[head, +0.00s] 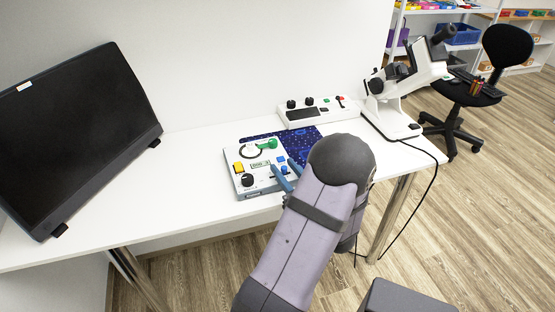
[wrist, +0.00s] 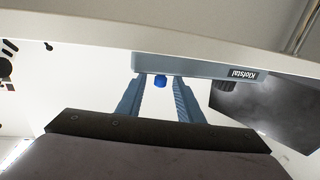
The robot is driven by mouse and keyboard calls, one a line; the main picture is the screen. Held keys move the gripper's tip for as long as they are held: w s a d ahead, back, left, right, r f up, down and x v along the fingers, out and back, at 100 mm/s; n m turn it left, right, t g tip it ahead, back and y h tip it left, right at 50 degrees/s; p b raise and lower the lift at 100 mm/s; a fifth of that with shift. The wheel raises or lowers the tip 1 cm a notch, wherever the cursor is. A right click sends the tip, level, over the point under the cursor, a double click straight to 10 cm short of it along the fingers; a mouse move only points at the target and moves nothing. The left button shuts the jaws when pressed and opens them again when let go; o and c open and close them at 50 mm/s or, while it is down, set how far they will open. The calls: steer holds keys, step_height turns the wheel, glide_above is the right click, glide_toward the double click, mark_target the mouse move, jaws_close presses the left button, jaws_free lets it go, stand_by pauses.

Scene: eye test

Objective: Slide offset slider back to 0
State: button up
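The control panel (head: 262,190) is a light box with a blue-grey edge on the table. It carries a green lever (head: 267,144), a yellow button (head: 239,167), a small display (head: 260,164), a black knob (head: 247,180) and blue controls. My gripper (head: 284,166) is over its front right part, with blue fingers open. In the wrist view a small blue knob (wrist: 160,81) shows between the fingertips of my gripper (wrist: 161,77), with gaps to both fingers. Whether it is the offset slider's cap I cannot tell. The slider's track and scale are not readable.
A dark blue patterned mat (head: 305,136) lies beside the panel. A white control box (head: 318,113) stands behind, a white instrument (head: 392,110) at the right. A large black screen (head: 75,130) stands left. White table (head: 185,165) is bare between screen and panel.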

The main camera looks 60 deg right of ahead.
mark_target(278, 166)
steer(key=shift+x, duration=2.5)
jaws_close()
